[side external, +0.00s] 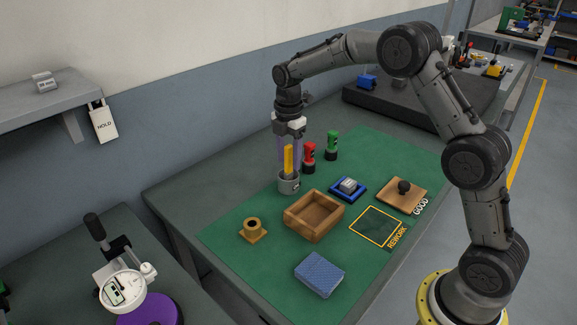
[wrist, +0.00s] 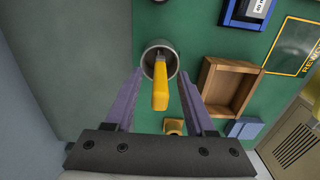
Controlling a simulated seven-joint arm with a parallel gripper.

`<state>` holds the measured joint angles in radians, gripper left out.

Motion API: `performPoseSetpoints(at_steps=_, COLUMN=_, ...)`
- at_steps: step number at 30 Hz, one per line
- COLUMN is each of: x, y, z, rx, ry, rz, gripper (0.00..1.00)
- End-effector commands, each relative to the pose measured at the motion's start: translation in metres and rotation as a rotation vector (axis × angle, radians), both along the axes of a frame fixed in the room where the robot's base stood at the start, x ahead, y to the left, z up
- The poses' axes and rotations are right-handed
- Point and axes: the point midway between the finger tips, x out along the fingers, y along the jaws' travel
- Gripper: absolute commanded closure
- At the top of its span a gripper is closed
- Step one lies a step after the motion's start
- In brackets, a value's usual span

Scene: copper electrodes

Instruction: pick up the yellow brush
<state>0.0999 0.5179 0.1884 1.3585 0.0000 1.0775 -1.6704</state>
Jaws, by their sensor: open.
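The yellow brush (side external: 288,159) stands upright in a grey cup (side external: 289,184) on the green mat, its yellow handle pointing up. In the wrist view the handle (wrist: 160,88) lies between the two purple fingers, with the cup (wrist: 151,57) beyond it. My gripper (side external: 290,160) is above the cup, pointing down, with its fingers on either side of the handle. In the wrist view my gripper (wrist: 164,85) is open, with a gap between the handle and each finger. The lower end of the brush is hidden inside the cup.
Close right of the cup stand a red-topped holder (side external: 309,157) and a green-topped holder (side external: 332,145). A wooden box (side external: 314,214), a brass part (side external: 253,229), a blue block (side external: 320,274), a blue tray (side external: 347,189) and a knobbed wooden board (side external: 402,195) lie around the mat.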

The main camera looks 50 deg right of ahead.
Motion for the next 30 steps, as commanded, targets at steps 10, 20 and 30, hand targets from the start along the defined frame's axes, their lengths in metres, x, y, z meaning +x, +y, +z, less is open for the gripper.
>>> performPoseSetpoints(at_steps=10, x=0.000, y=0.000, z=-0.023, rx=0.000, ry=-0.001, rz=0.000, gripper=0.45)
performPoseSetpoints(at_steps=20, x=0.000, y=0.000, z=-0.022, rx=0.000, ry=-0.001, rz=0.000, gripper=0.85)
performPoseSetpoints(at_steps=30, x=0.000, y=0.000, z=-0.022, rx=0.000, ry=-0.001, rz=0.000, gripper=1.00)
